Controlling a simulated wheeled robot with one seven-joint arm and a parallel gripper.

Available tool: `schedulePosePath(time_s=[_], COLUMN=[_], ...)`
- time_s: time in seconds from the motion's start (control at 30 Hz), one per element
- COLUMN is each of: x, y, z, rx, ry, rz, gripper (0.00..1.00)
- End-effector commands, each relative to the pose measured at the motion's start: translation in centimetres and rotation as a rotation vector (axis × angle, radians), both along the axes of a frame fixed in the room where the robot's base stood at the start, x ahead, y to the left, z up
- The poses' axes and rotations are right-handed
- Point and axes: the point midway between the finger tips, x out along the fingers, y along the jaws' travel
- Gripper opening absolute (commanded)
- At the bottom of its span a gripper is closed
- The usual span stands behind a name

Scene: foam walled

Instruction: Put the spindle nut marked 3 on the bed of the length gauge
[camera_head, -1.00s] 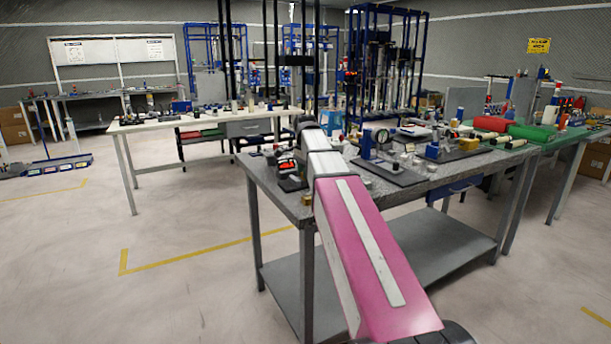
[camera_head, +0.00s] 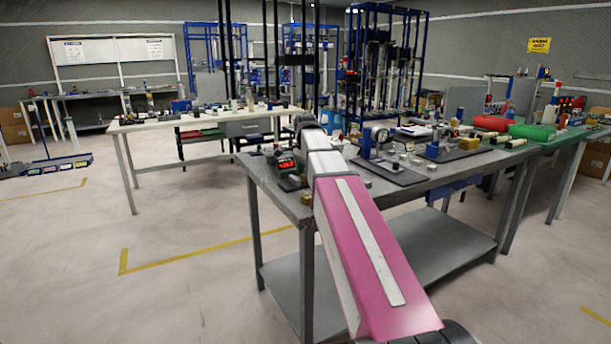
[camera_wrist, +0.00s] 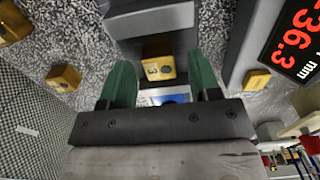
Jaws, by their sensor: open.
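The brass spindle nut marked 3 (camera_wrist: 158,69) shows at the top middle of the wrist view, between the green fingertips of my gripper (camera_wrist: 163,84). The gripper is open, with a gap on each side of the nut. The nut sits against grey metal parts (camera_wrist: 150,22) that look like the length gauge; I cannot tell exactly what it rests on. A red digital display in mm (camera_wrist: 296,38) stands at the right; it also shows in the head view (camera_head: 286,164). In the head view my arm hides the gripper and nut.
Other brass blocks lie on the speckled bench: one at left (camera_wrist: 63,77), one at the corner (camera_wrist: 12,22), one below the display (camera_wrist: 257,80). A dial gauge on a dark plate (camera_head: 382,140) stands right of my arm on the grey bench (camera_head: 440,178).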

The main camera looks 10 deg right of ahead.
Motion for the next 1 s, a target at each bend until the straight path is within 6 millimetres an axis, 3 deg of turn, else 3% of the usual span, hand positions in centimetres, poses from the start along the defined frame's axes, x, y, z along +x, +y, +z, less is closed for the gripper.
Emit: schedulePosePath(time_s=[0.5, 0.7, 1.0], x=[0.1, 0.0, 0.0], y=[0.0, 0.0, 0.0], z=[9.0, 10.9, 11.3], rx=[0.000, 0.000, 0.000], ry=[-0.001, 0.000, 0.001], rz=[0.000, 0.000, 0.000], gripper=[0.57, 0.57, 0.57])
